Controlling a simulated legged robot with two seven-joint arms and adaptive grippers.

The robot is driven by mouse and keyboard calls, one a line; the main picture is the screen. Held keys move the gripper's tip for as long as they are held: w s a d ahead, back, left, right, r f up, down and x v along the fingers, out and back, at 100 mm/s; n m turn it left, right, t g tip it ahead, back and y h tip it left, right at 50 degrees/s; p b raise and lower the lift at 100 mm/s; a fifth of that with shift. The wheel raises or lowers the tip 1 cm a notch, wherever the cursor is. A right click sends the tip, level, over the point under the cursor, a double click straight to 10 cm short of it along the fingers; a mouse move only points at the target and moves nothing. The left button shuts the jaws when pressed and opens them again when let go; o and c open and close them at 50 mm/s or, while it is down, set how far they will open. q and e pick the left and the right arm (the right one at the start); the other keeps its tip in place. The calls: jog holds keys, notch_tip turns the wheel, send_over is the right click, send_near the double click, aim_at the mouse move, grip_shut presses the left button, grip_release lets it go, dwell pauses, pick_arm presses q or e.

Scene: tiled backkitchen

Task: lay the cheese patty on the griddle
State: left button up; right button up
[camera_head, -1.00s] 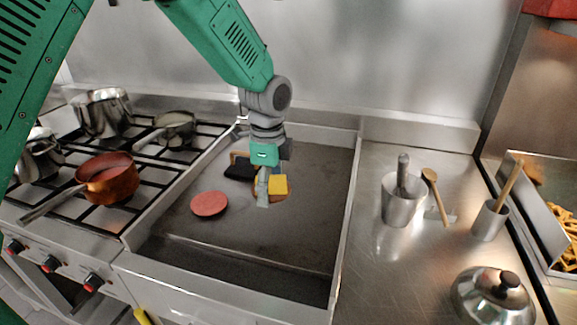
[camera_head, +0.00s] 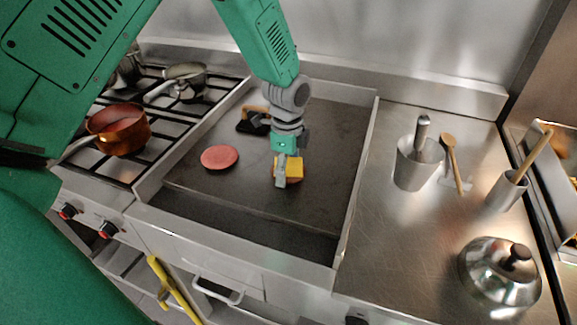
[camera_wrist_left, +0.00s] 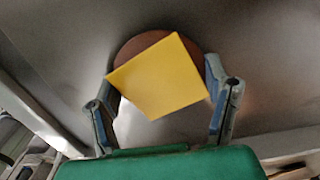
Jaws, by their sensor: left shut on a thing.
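The cheese patty is a brown round patty (camera_wrist_left: 133,46) with a yellow square cheese slice (camera_wrist_left: 165,78) on top. It also shows in the head view (camera_head: 294,168), over the right half of the dark griddle (camera_head: 325,130). My left gripper (camera_head: 281,182) is shut on the patty, with one finger on each side of it in the wrist view. The finger hides part of it in the head view. I cannot tell whether the patty touches the griddle. My right gripper is not in view.
A plain reddish patty (camera_head: 219,157) lies on the griddle to the left. A black press with a wooden handle (camera_head: 254,121) stands behind my gripper. A burner stove with a copper pan (camera_head: 118,129) is at left; a steel counter (camera_head: 400,235) at right. The griddle's front is clear.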

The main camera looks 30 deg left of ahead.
aim_at(288, 167)
pick_arm(q)
jog(key=o, duration=1.2)
jog(key=shift+o, duration=0.2)
notch_tip(288, 167, up, 12)
jog(key=shift+r, duration=0.1)
